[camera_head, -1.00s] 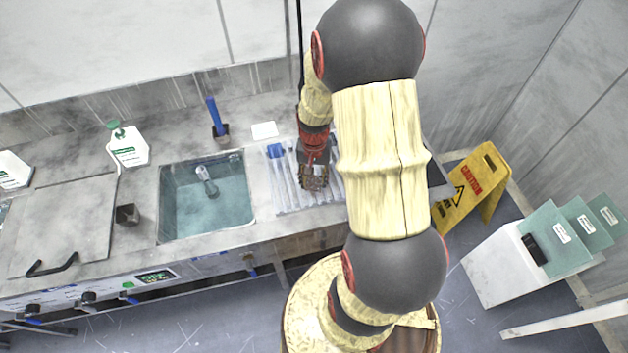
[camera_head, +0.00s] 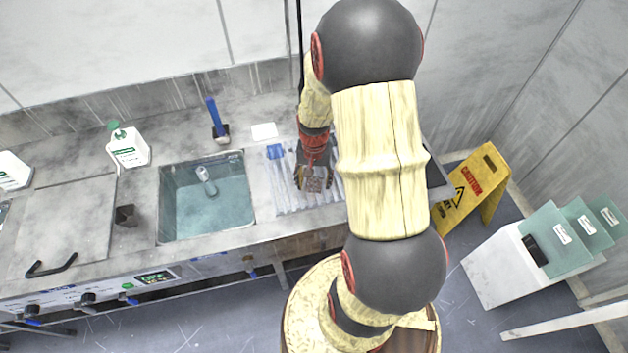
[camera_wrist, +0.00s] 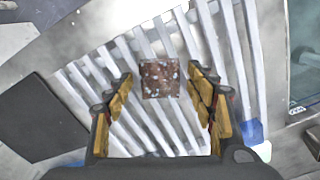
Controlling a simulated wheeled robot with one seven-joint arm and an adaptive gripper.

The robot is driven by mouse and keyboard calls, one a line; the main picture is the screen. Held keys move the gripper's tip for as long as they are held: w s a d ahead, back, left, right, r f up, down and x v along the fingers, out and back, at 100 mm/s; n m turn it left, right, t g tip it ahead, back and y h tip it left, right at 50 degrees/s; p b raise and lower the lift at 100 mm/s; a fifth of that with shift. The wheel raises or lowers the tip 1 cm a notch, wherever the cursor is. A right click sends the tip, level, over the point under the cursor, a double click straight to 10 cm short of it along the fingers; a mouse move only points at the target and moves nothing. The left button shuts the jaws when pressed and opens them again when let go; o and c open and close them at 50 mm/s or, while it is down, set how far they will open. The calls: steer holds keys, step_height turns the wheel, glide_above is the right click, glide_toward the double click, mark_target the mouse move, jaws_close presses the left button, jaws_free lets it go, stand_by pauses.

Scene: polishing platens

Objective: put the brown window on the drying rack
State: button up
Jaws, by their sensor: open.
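The brown window (camera_wrist: 160,78) is a small speckled brown square in the wrist view. It appears to lie flat on the white slats of the drying rack (camera_wrist: 235,70). In the head view the rack (camera_head: 277,190) is the ribbed pale area just right of the sink. My gripper (camera_head: 314,188) is over the rack, pointing down. In the wrist view my gripper (camera_wrist: 160,104) is open, with its yellow-padded fingers standing apart on both sides of the window, touching neither edge. The exact height of the fingertips above the slats is unclear.
A sink (camera_head: 205,200) with water lies left of the rack. A blue-handled tool (camera_head: 215,115), a white pad (camera_head: 264,131) and a white bottle (camera_head: 129,147) stand behind and left. A yellow caution sign (camera_head: 470,185) is on the floor to the right.

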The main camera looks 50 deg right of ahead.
mark_target(314, 183)
steer(key=w+a+r+n+t+p, duration=0.1)
steer(key=a+r, duration=0.1)
steer(key=r, duration=0.7)
steer(key=a+r+n+p, duration=0.1)
steer(key=a+r, duration=0.2)
steer(key=r, duration=0.6)
steer(key=s+a+r+n+t, duration=0.2)
steer(key=s+a+r+n, duration=0.2)
steer(key=a+r, duration=0.4)
steer(key=s+a+r+n+t, duration=0.2)
steer(key=s+a+r+n, duration=0.2)
steer(key=a+r, duration=0.3)
steer(key=a, duration=0.2)
steer(key=shift+s+a+r+n+t, duration=0.3)
steer(key=shift+a+r+n, duration=0.1)
step_height(314, 183, down, 5)
steer(key=b, duration=0.5)
steer(key=shift+f, duration=0.1)
